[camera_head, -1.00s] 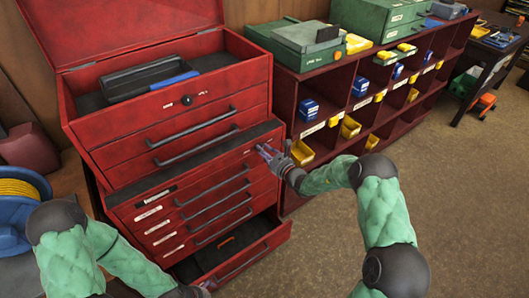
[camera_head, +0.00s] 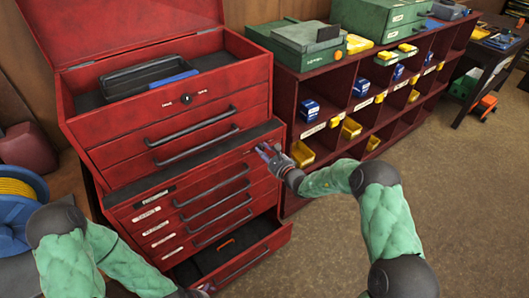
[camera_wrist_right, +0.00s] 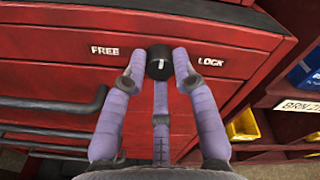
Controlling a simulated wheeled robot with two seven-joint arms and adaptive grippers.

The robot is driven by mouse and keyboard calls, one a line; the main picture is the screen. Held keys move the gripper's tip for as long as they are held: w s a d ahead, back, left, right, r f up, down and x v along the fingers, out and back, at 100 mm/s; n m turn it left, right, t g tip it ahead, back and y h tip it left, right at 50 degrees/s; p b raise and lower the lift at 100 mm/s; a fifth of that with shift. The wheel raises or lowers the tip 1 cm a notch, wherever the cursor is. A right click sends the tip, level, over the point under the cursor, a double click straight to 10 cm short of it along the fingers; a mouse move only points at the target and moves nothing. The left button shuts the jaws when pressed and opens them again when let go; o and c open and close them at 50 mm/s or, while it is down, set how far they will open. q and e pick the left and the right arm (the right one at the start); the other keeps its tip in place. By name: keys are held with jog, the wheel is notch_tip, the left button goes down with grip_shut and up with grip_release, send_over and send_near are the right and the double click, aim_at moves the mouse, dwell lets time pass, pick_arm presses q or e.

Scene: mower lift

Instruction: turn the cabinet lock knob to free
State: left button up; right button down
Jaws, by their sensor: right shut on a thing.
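The cabinet lock knob (camera_wrist_right: 159,62) is a small black cylinder with a white mark, on the red cabinet front between the words FREE on its left and LOCK on its right. The mark looks about upright, between the two words. My right gripper (camera_wrist_right: 160,72) has its purple fingers closed around the knob. In the head view my right gripper (camera_head: 266,151) is at the upper right of the lower red cabinet (camera_head: 135,216), and it hides the knob there. My left gripper (camera_head: 206,288) is beside the open bottom drawer; its fingers are too small to judge.
The bottom drawer (camera_head: 262,254) stands open. The upper red chest (camera_head: 110,157) has its lid up, a black tray (camera_head: 140,76) inside and another black knob (camera_head: 186,99) in front. A dark red shelf unit (camera_head: 286,115) stands at the right.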

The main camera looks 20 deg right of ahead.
jog(key=shift+r, duration=0.2)
jog(key=c, duration=1)
grip_release()
jog(key=shift+f, duration=0.1)
jog(key=v, duration=1.2)
